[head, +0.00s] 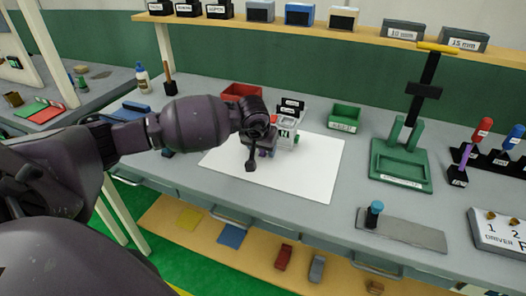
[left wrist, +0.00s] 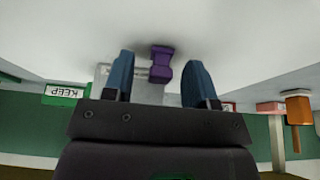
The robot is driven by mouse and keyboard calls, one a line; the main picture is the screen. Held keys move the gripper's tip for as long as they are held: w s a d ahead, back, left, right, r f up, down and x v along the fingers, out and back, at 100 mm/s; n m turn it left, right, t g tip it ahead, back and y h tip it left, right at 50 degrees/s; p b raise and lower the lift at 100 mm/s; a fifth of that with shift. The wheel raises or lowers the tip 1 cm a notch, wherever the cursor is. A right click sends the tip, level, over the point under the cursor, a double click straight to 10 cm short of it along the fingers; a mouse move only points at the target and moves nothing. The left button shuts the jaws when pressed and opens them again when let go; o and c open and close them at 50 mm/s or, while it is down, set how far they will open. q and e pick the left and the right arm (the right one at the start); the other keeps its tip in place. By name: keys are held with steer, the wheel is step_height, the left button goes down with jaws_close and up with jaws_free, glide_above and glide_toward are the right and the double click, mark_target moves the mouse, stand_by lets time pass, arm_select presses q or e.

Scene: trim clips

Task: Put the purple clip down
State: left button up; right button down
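The purple clip (left wrist: 162,63) shows between the two blue fingers of my left gripper (left wrist: 160,72) in the left wrist view. The fingers stand apart, with a gap on each side of the clip, so the gripper looks open around it. In the head view my left gripper (head: 258,155) points down over the white sheet (head: 310,170), beside a small grey device (head: 287,128) marked N. There the gripper mostly hides the clip. The clip seems to rest on the sheet, but its contact is hard to tell. My right gripper is in neither view.
A red bin (head: 241,91) and a green bin (head: 345,117) stand behind the sheet. A green stand (head: 401,165) with a black post is to the right. A grey plate (head: 400,232) lies at the front right. The sheet's right half is bare.

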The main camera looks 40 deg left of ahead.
arm_select(q)
jaws_close()
